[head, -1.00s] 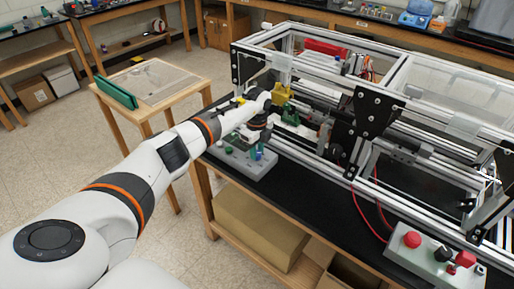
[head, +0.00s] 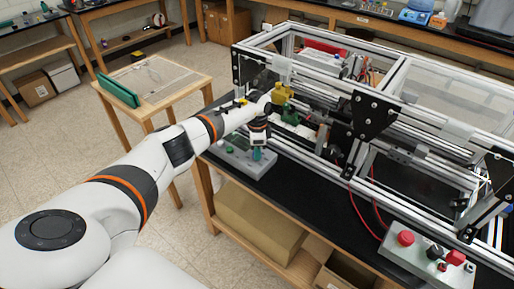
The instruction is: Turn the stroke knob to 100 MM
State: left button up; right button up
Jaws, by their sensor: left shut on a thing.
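My left arm reaches in from the left to a grey control box (head: 236,158) at the front left corner of the black bench. My left gripper (head: 257,147) points down over the right part of this box. It is shut on a small knob there, with a teal-green part (head: 256,155) showing just under the fingers. The labels and the knob's setting are too small to read, and the gripper hides much of the knob. My right gripper is not in view.
The aluminium extrusion frame (head: 365,125) stands close behind and right of the gripper, with yellow (head: 281,92) and green (head: 290,114) parts nearby. A second control box (head: 410,262) with red buttons and a black knob sits at the lower right. The bench between the boxes is clear.

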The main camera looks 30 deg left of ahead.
pick_arm(q)
jog(key=shift+n, duration=0.3)
jog(key=o, duration=1)
jog(key=shift+r, duration=0.1)
notch_tip(320, 180, up, 12)
jog(key=b, duration=0.3)
jog(key=shift+b, duration=0.35)
jog(key=shift+d, duration=0.1)
